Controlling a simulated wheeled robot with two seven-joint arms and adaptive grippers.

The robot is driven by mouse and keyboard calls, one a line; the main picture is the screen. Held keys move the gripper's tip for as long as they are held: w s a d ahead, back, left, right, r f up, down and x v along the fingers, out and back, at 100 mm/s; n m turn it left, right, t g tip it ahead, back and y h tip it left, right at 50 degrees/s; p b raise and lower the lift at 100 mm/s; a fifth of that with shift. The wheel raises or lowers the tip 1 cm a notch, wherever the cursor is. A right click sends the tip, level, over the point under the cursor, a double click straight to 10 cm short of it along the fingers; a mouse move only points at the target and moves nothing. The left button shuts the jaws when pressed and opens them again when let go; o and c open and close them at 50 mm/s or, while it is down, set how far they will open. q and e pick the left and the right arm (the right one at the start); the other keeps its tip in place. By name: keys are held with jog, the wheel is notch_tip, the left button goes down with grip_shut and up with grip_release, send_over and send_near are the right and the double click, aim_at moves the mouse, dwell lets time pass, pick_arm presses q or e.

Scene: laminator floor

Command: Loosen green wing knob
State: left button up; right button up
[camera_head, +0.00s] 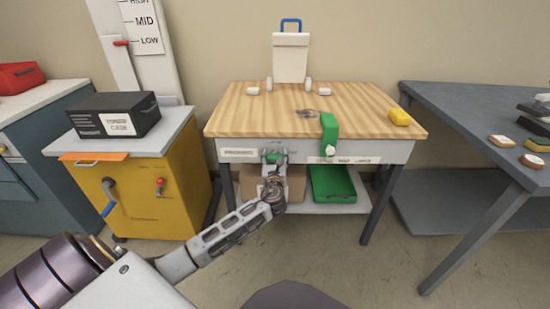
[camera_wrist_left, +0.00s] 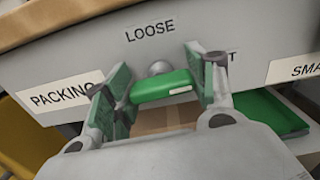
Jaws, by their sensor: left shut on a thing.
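The green wing knob (camera_head: 272,158) is on the front apron of the wood-topped table. In the left wrist view the green wing knob (camera_wrist_left: 165,87) is a bar lying nearly level, its right end slightly higher, in front of a round grey hub. My left gripper (camera_head: 273,155) reaches the apron from below. In the left wrist view my left gripper (camera_wrist_left: 163,84) is shut on the knob, one green-padded finger at each end. The word LOOSE (camera_wrist_left: 150,30) is printed above the knob. Another word at right is mostly hidden by the finger. My right gripper is not in view.
The table (camera_head: 235,115) carries a green block (camera_head: 329,126) over its front edge, a yellow block (camera_head: 400,117) and small white pieces. A green tray (camera_head: 333,196) and a cardboard box sit on its lower shelf. A yellow cabinet (camera_head: 150,203) stands left, a grey bench (camera_head: 450,110) right.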

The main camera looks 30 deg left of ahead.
pick_arm(q)
jog(key=n, duration=0.3)
jog(key=shift+p, duration=0.4)
jog(key=shift+n, duration=0.8)
jog(key=shift+f+n, duration=0.1)
jog(key=shift+n, duration=1.6)
jog(key=shift+s+a+f+n+b, duration=0.1)
jog(key=shift+n+b, duration=0.2)
jog(key=shift+n, duration=1.5)
jog(key=shift+n+b, duration=0.4)
jog(key=shift+b, duration=0.05)
jog(key=shift+f+n+b, duration=0.1)
jog(key=shift+n+b, duration=0.9)
jog(key=shift+n, duration=1.6)
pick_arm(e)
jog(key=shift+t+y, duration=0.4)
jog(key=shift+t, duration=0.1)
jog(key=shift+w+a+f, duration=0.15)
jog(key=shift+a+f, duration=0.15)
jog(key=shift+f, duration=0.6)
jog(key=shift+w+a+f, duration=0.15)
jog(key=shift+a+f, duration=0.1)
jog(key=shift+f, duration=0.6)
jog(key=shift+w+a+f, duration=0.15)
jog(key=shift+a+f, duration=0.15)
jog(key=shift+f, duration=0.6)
